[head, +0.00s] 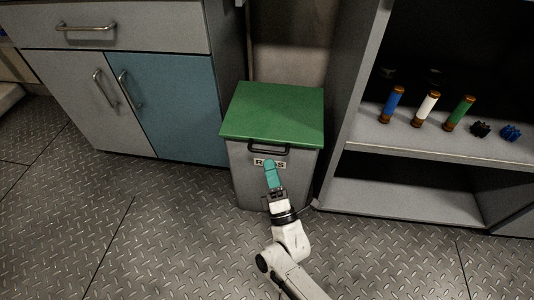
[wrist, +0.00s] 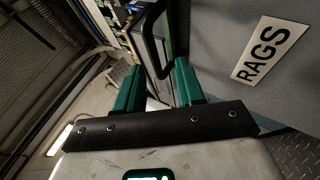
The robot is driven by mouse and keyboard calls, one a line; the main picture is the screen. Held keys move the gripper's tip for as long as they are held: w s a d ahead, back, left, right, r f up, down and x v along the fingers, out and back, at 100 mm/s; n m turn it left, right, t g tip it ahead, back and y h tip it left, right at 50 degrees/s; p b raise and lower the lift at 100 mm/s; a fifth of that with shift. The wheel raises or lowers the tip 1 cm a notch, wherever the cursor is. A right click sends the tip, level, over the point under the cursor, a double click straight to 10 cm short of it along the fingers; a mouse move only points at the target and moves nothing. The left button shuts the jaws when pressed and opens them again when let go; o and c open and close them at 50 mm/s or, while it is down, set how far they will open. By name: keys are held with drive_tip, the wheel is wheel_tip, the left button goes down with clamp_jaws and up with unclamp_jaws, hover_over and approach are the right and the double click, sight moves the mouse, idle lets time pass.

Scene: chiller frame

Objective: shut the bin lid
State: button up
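The bin (head: 240,175) is a grey box with a RAGS label that also shows in the wrist view (wrist: 270,52). Its green lid (head: 275,108) lies flat over the top, and I see no clear gap under it. A dark handle (head: 268,147) sits at the lid's front edge; in the wrist view the handle (wrist: 152,42) shows just beyond the fingertips, between them. My gripper (head: 270,166) is in front of the bin, just below the handle, over the label. Its two teal fingers (wrist: 160,78) are apart with nothing held between them.
A cabinet with a blue-green door (head: 178,105) stands left of the bin. An open shelf unit (head: 440,145) stands close on the right, holding several coloured cylinders and small dark parts. The metal tread floor (head: 150,225) in front is clear.

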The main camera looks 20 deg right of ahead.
drive_tip(key=v, duration=0.6)
drive_tip(key=shift+s+r+p, duration=0.15)
drive_tip(key=shift+r+p, duration=0.05)
drive_tip(key=shift+p, duration=0.15)
wheel_tip(320, 180, down, 7)
drive_tip(key=s+m+g+y, duration=0.3)
drive_tip(key=m+g+y, duration=0.2)
drive_tip(key=m+g, duration=0.5)
drive_tip(key=s+d+r+m+g+h, duration=0.1)
drive_tip(key=s+d+m+g, duration=0.25)
drive_tip(key=s, duration=0.45)
drive_tip(key=s+d+r+m+g, duration=0.1)
drive_tip(key=s+d+m+g, duration=0.15)
drive_tip(key=s+g, duration=0.35)
drive_tip(key=s+d+r+m+g+h, duration=0.15)
drive_tip(key=s+m+g, duration=0.25)
drive_tip(key=s, duration=0.5)
wheel_tip(320, 180, up, 38)
drive_tip(key=p, duration=3.8)
drive_tip(key=shift+w+d+f, duration=0.2)
drive_tip(key=shift+w+d, duration=0.05)
drive_tip(key=shift+d, duration=0.15)
